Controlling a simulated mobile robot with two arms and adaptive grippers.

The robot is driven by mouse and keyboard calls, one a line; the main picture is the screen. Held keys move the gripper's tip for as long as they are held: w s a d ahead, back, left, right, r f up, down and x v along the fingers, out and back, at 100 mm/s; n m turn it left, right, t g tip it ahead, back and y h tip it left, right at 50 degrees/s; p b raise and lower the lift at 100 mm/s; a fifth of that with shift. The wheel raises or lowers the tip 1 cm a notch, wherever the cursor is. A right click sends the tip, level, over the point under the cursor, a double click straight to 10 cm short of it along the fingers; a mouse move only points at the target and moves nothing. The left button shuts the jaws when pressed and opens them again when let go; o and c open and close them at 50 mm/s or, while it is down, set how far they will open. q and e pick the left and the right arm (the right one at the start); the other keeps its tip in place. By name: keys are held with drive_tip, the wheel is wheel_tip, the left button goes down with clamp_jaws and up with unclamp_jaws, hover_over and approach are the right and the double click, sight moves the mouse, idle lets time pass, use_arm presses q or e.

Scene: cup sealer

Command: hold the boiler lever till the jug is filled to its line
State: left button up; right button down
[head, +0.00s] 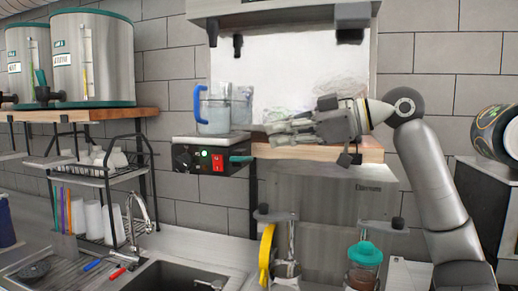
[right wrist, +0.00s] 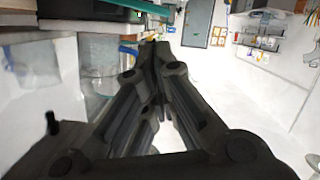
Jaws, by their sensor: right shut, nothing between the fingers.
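A clear jug (head: 214,115) with a blue handle (head: 198,103) stands on a grey-topped box left of centre in the head view. I cannot make out its fill line or how full it is. The box front (head: 208,161) has a lit green lamp, a red switch and a green-tipped lever (head: 240,158). I cannot tell for sure which part is the boiler lever. My right gripper (head: 272,132) is shut and empty. It points left, to the right of the jug and apart from it. In the right wrist view its fingers (right wrist: 155,50) meet. My left gripper is not in view.
A wooden shelf (head: 362,147) lies beneath my right gripper, above a steel unit (head: 335,195). A lidded jar (head: 365,256) and a yellow-handled item (head: 267,255) are below. Two steel urns (head: 95,60) and a wire rack (head: 100,172) stand left. A tap (head: 142,215) rises over the sink.

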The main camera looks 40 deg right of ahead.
drive_tip(key=shift+v, duration=1.1)
drive_tip(key=shift+w, duration=0.1)
idle(0.6)
